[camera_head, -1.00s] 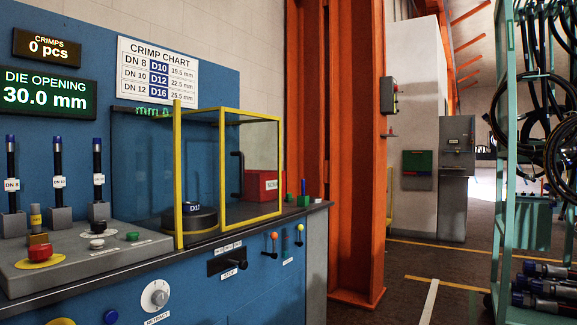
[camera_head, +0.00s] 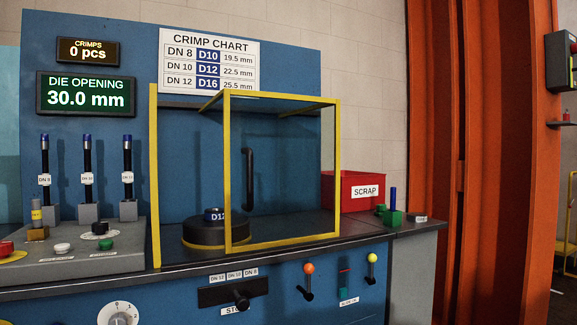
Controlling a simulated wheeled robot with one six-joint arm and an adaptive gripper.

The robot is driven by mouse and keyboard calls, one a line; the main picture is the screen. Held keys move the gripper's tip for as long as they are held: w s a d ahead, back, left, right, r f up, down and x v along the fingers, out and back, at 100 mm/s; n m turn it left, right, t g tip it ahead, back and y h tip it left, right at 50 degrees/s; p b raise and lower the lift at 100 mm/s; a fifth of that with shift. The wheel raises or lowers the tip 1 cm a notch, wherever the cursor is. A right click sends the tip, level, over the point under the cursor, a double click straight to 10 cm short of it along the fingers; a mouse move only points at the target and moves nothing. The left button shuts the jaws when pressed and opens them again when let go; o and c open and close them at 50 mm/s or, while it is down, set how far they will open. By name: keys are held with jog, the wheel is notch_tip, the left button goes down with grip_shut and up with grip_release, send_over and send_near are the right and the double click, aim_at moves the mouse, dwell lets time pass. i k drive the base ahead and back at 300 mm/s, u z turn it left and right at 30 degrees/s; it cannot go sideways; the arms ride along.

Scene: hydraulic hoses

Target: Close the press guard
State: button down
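The press guard (camera_head: 283,170) is a clear box with yellow edges on the press bench. Its clear panel, with a yellow post (camera_head: 228,170) at its left edge, covers the right part. A dark vertical handle (camera_head: 248,180) shows at that panel. Left of it, up to the tall left yellow post (camera_head: 154,180), the front looks uncovered, though clear glazing is hard to tell. A round black die (camera_head: 205,233) labelled D12 sits inside, partly behind the panel's left post. My gripper is not in view.
A red scrap bin (camera_head: 350,190) and a small green block (camera_head: 390,216) stand right of the guard. A control panel (camera_head: 80,255) with buttons is at the left. Levers (camera_head: 307,280) stick out of the bench front. An orange column (camera_head: 500,150) stands at the right.

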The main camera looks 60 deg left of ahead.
aim_at(226, 107)
jog(key=u, duration=0.75)
jog(key=i, duration=0.9)
jog(key=u, duration=1)
